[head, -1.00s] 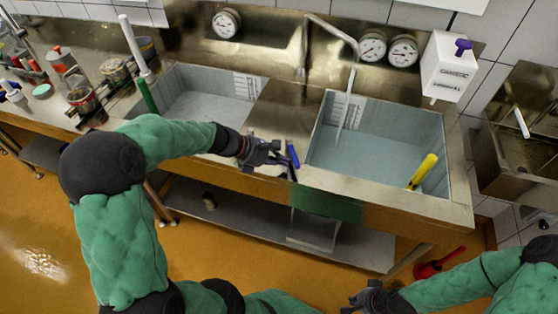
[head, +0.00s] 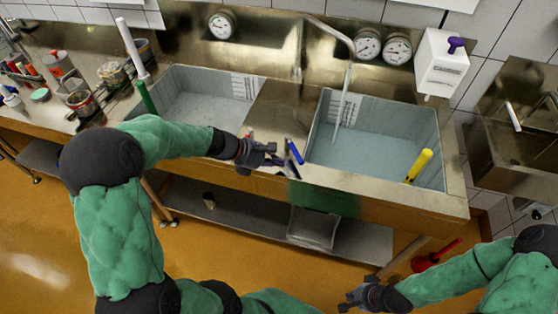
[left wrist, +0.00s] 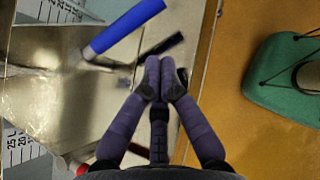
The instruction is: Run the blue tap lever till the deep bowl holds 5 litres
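The blue tap lever (head: 294,151) stands on the counter between the two basins; it also shows in the left wrist view (left wrist: 125,26). My left gripper (head: 283,161) is just left of and below the lever. In the left wrist view its fingers (left wrist: 160,72) are together with nothing seen between them, and the blue handle is a little apart from them. The right-hand basin (head: 441,150), which seems to be the deep bowl, holds bluish water. A thin stream (head: 342,110) falls into it from the spout (head: 335,34). My right gripper (head: 350,299) is low, over the floor.
A scale (head: 347,108) is on the right basin's back wall, too small to read. Gauges (head: 382,46) hang behind.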

